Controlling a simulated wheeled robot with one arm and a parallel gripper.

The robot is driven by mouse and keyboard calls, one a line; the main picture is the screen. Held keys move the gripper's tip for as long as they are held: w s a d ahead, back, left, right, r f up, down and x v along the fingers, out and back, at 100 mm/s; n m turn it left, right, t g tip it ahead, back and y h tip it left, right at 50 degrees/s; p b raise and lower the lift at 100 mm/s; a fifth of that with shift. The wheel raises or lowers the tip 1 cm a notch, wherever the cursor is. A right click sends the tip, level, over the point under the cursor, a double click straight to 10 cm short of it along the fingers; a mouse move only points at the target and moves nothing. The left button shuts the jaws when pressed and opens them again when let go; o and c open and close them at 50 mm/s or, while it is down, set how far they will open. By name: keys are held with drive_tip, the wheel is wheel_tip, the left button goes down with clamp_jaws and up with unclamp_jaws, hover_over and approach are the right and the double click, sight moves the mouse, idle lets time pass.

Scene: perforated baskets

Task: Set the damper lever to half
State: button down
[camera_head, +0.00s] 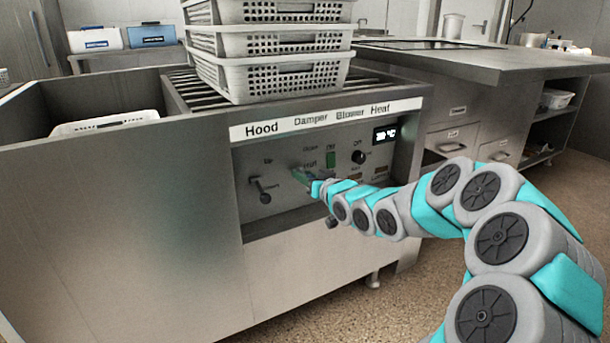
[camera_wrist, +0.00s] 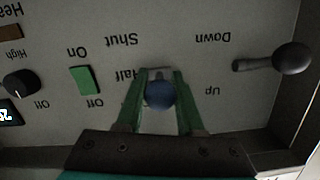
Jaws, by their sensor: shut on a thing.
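The damper lever has a dark blue ball knob (camera_wrist: 161,96), seen in the upside-down wrist view. The green fingers of my gripper (camera_wrist: 163,80) are on both sides of the knob and shut on it. The lever's stem is mostly hidden behind the knob and fingers. The "Half" label is beside the lever and "Shut" stands farther along the panel; the "Open" label is hidden in the wrist view. In the head view my gripper (camera_head: 308,178) reaches the control panel (camera_head: 290,160) under the word "Damper", hiding the lever.
The hood lever (camera_head: 262,190) is left of my gripper, and its dark knob (camera_wrist: 291,58) shows in the wrist view. The green blower switch (camera_head: 331,159) and black heat knob (camera_head: 358,157) are close on the right. Stacked perforated baskets (camera_head: 270,80) stand above the panel.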

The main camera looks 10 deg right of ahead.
drive_tip(key=shift+r, duration=0.15)
drive_tip(key=c, duration=0.6)
unclamp_jaws()
drive_tip(key=shift+s, duration=0.1)
drive_tip(key=f+v, duration=0.1)
drive_tip(key=v, duration=0.6)
drive_tip(key=shift+s+r, duration=0.3)
drive_tip(key=shift+r, duration=0.1)
drive_tip(key=shift+d, duration=0.1)
